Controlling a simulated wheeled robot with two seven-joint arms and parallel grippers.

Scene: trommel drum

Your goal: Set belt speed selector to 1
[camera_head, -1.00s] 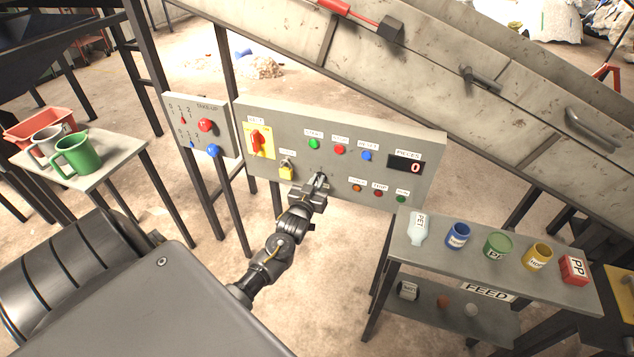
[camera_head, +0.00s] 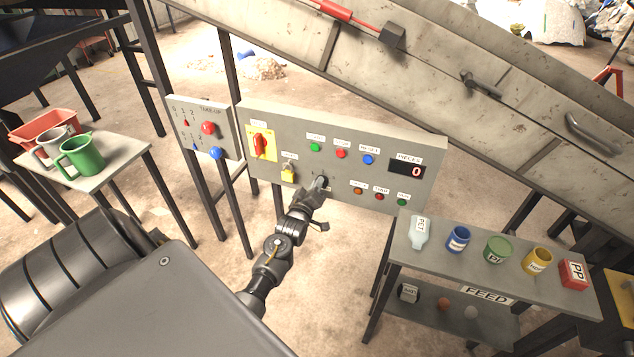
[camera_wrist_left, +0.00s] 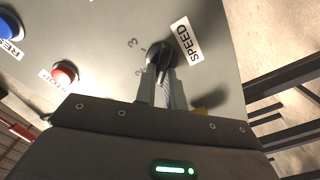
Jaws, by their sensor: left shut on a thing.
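The belt speed selector is a dark round knob (camera_wrist_left: 160,54) on the grey control panel (camera_head: 225,180), beside a white SPEED label (camera_wrist_left: 187,40). The digits 3 and 2 show on the panel to the left of the knob in the left wrist view; I cannot see a 1. My left gripper (camera_head: 319,185) is shut on the knob, and its two fingers (camera_wrist_left: 161,88) lie on either side of it. In the head view the gripper mostly hides the knob. My right gripper is in neither view.
Several coloured buttons and a display reading 0 (camera_head: 407,169) are to the right. A feed table (camera_head: 400,262) with containers stands at the lower right.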

